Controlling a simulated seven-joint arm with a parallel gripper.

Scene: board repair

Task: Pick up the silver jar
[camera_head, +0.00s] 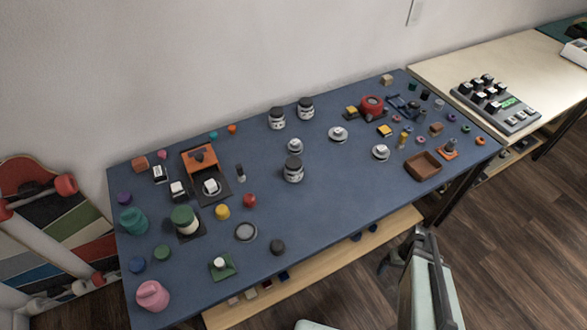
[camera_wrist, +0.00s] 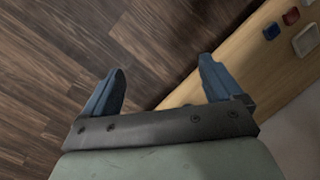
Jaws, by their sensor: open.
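Three small jars with dark lids stand upright on the blue table top: one near the middle (camera_head: 293,169), and two at the back, the left one (camera_head: 277,118) and the right one (camera_head: 305,109). They look whitish to silver-grey with dark marks; I cannot tell for certain which is the silver jar. My gripper (camera_wrist: 162,86) is open and empty in the wrist view, its two blue-grey fingers wide apart over the floor and the edge of a wooden shelf. In the head view my arm is at the lower right, in front of the table and apart from the jars.
The blue table (camera_head: 340,205) holds many small items. An orange-and-black device (camera_head: 200,157) stands left, a brown tray (camera_head: 422,167) right. Several round silvery discs, such as one on the right (camera_head: 381,152), lie around the jars. A wooden shelf (camera_head: 310,270) runs below the front edge.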

